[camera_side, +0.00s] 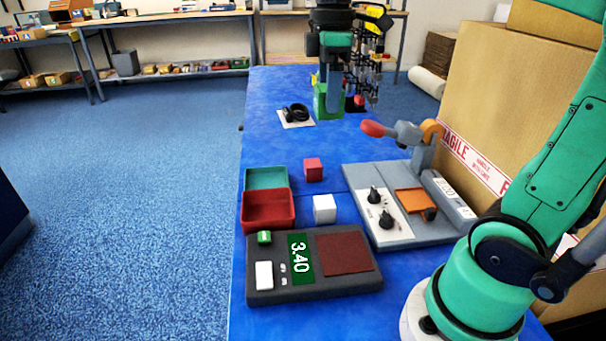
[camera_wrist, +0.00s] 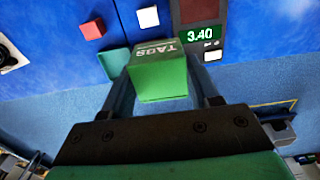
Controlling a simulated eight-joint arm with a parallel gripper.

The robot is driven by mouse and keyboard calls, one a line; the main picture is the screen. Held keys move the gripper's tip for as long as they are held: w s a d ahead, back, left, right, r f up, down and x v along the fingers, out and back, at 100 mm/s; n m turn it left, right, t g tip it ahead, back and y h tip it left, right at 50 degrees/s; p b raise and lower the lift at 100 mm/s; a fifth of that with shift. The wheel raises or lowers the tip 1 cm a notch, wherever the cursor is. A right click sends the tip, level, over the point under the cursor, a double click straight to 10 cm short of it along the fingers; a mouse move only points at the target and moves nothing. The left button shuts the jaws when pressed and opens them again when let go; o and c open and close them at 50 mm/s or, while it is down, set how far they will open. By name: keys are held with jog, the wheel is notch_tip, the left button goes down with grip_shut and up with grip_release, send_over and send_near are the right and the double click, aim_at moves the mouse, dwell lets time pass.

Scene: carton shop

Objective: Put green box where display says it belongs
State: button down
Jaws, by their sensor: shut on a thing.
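In the side view my gripper (camera_side: 336,100) is shut on the green box (camera_side: 321,102), toward the far part of the blue table. The box seems held above the table. The display (camera_side: 302,257) on a dark grey scale (camera_side: 338,293) reads 3.40; it also shows in the wrist view (camera_wrist: 200,35). The scale's dark red pad (camera_side: 343,252) is bare. A red tray (camera_side: 268,211) and a teal tray (camera_side: 266,179) stand behind the scale, both looking empty.
A red cube (camera_side: 313,169) and a white cube (camera_side: 324,208) lie right of the trays. A grey device with knobs and a red-tipped lever (camera_side: 410,215) stands farther right, beside a large carton (camera_side: 510,105). A black ring on a white card (camera_side: 296,119) lies behind.

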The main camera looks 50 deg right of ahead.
jog(key=w+d+f, duration=0.4)
jog(key=w+d, duration=0.2)
jog(key=d, duration=0.1)
notch_tip(320, 180, down, 15)
jog(key=shift+w+d+f, duration=0.1)
jog(key=shift+d, duration=0.05)
jog(key=shift+f, duration=1.95)
jog(key=shift+c, duration=1.1)
grip_release()
jog(key=shift+f, duration=0.15)
